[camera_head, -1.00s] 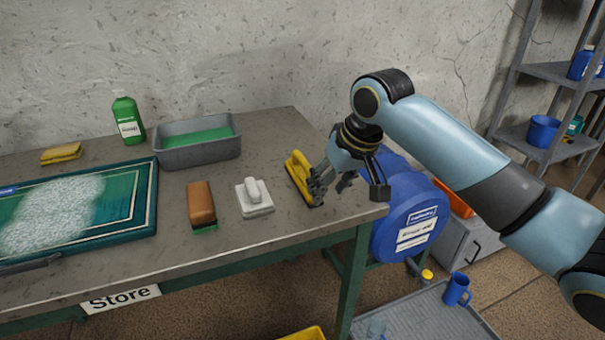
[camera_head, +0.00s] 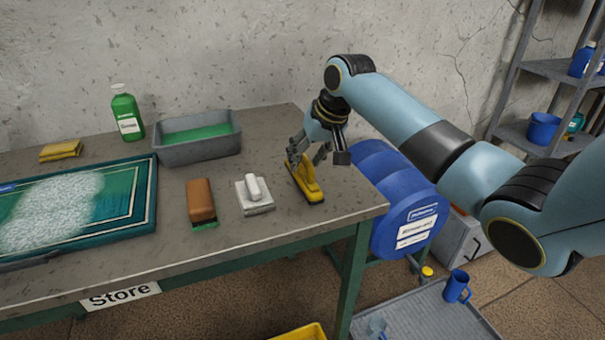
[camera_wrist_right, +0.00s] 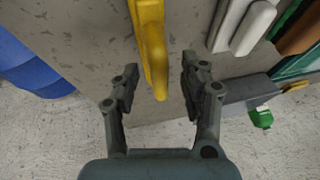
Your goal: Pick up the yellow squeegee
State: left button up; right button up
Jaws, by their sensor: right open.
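The yellow squeegee (camera_head: 307,185) lies on the right part of the table, with a yellow handle and a dark lower edge. In the wrist view the squeegee (camera_wrist_right: 151,45) runs down from the top edge, its end between the open fingers. My right gripper (camera_head: 308,157) is open at the squeegee's far end. In the wrist view its fingers (camera_wrist_right: 158,85) stand on either side of the handle with a gap on each side. I cannot tell its height over the table. My left gripper is not in view.
A white scrubber (camera_head: 254,197) and a brown brush (camera_head: 202,201) stand left of the squeegee. A grey tub (camera_head: 190,153) with green liquid and a green bottle (camera_head: 126,114) are behind. A blue barrel (camera_head: 400,215) is off the table's right end.

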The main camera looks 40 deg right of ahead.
aim_at(305, 157)
jog(key=shift+w+f, duration=0.2)
jog(key=shift+f, duration=0.45)
grip_shut()
jog(key=shift+r, duration=0.15)
notch_tip(305, 157, up, 4)
jog(key=shift+r, duration=0.15)
jog(key=s+d+r, duration=0.4)
jog(key=s+r, duration=0.2)
jog(key=s, duration=0.4)
jog(key=shift+s+d+r+p, duration=0.25)
jog(key=shift+s+d+p, duration=0.1)
jog(key=shift+p, duration=0.05)
